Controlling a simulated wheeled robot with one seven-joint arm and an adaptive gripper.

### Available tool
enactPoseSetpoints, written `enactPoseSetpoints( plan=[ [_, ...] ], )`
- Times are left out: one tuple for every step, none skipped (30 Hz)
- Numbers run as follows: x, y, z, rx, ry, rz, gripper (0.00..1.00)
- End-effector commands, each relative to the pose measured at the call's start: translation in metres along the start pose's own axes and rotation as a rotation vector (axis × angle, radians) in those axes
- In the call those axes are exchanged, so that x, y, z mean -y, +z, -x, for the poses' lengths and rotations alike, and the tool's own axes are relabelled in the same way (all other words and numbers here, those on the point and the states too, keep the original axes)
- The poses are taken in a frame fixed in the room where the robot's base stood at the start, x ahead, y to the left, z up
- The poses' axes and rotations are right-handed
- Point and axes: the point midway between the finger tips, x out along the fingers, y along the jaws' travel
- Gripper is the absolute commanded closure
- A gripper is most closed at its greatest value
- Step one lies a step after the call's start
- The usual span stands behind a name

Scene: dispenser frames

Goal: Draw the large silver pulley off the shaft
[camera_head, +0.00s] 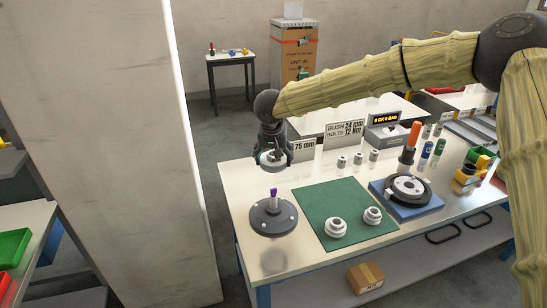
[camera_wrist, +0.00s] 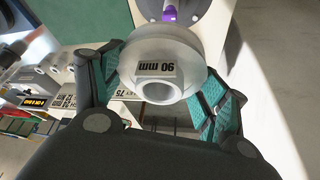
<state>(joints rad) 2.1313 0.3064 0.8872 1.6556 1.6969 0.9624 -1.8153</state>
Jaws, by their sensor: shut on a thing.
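My gripper (camera_head: 272,158) is shut on a large silver pulley (camera_wrist: 160,62), marked "90 mm" in the wrist view. The finger pads grip the pulley from both sides. In the camera_head view it hangs in the air above the shaft (camera_head: 273,196), with a visible gap between them. The shaft is upright with a purple tip, on a round dark base (camera_head: 262,222) at the table's left. The purple tip (camera_wrist: 170,13) also shows beyond the pulley in the wrist view.
A green mat (camera_head: 325,202) holds two silver pulleys (camera_head: 335,227) (camera_head: 372,215). A black round fixture sits on a blue plate (camera_head: 405,212). Small cylinders, signs (camera_head: 344,132) and a display box (camera_head: 388,130) stand behind. A wall pillar (camera_head: 100,130) rises to the left.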

Motion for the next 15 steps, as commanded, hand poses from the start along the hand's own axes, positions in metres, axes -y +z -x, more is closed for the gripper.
enactPoseSetpoints(
  plan=[
    [0.0002,-0.0012,0.0025,-0.001,-0.001,0.0,0.62],
    [0.0003,-0.0014,0.003,-0.001,-0.001,0.0,0.62],
    [0.0003,-0.0017,0.0037,-0.001,-0.001,0.0,0.62],
    [0.0003,-0.0019,0.0042,-0.001,-0.001,0.0,0.62],
    [0.0003,-0.0021,0.0047,-0.001,-0.001,0.0,0.62],
    [0.0003,-0.0024,0.0054,-0.001,-0.001,0.0,0.62],
    [0.0003,-0.0026,0.0059,-0.001,-0.001,0.0,0.62],
    [0.0003,-0.0028,0.0064,-0.001,-0.001,0.0,0.62],
    [0.0003,-0.0031,0.0071,-0.001,-0.001,0.0,0.62],
    [0.0003,-0.0033,0.0076,-0.001,-0.001,0.0,0.62],
    [0.0003,-0.0035,0.0081,-0.001,-0.001,0.0,0.62],
    [0.0003,-0.0037,0.0088,-0.001,-0.001,0.0,0.62],
    [0.0003,-0.004,0.0093,-0.001,-0.001,0.0,0.62],
    [0.0003,-0.0042,0.0098,-0.001,-0.001,0.0,0.62],
    [0.0003,-0.0045,0.0105,-0.001,-0.001,0.0,0.62]
  ],
)
